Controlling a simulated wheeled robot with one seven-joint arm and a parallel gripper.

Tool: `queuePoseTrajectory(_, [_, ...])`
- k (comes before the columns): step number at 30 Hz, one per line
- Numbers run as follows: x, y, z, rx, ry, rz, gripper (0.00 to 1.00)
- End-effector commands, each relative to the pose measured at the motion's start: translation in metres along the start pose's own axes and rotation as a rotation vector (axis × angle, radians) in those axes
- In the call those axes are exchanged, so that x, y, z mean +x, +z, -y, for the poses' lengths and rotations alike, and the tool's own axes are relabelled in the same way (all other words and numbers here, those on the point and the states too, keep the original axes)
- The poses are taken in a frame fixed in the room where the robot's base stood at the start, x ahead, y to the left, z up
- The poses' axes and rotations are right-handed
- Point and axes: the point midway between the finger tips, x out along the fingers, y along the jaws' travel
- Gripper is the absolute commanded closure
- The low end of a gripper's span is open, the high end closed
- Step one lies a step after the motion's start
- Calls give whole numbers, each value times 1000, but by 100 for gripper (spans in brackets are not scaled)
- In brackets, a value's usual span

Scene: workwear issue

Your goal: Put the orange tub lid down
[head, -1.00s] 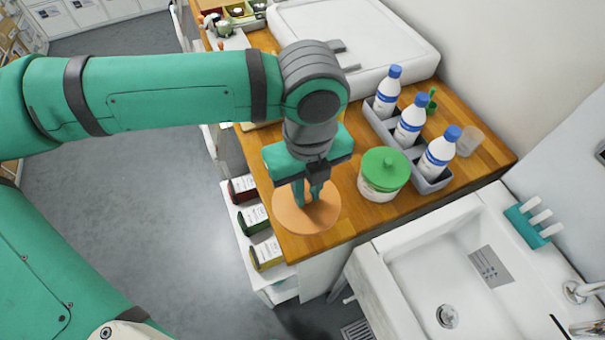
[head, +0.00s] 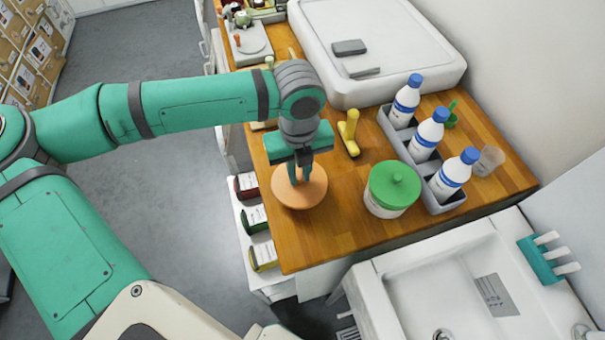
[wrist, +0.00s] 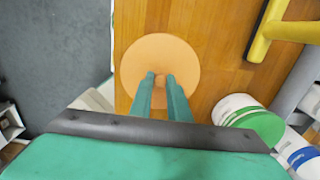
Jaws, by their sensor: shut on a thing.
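The orange tub lid (head: 313,192) is a flat round disc with a small knob. My gripper (head: 299,179) points down and is shut on the lid's knob. In the wrist view my two fingers (wrist: 160,86) close on the knob at the middle of the lid (wrist: 178,58). The lid is over the left part of the wooden counter, near its left edge. I cannot tell whether it touches the wood or hangs just above it.
A tub with a green lid (head: 393,186) stands right of the orange lid. A grey caddy (head: 448,201) holds white bottles with blue caps. A yellow-handled tool (head: 348,133) lies behind. A white sink (head: 440,280) is in front. Bare counter (head: 325,235) lies in front of the lid.

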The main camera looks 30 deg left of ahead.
Motion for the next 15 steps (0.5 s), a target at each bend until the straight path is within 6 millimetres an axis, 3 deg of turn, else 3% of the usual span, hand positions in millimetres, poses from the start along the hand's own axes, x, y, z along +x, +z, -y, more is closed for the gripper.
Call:
queuePoseTrajectory(9, [36, 5, -5, -9, 0, -3, 100])
queuePoseTrajectory(15, [38, 6, -6, -10, 1, 0, 100])
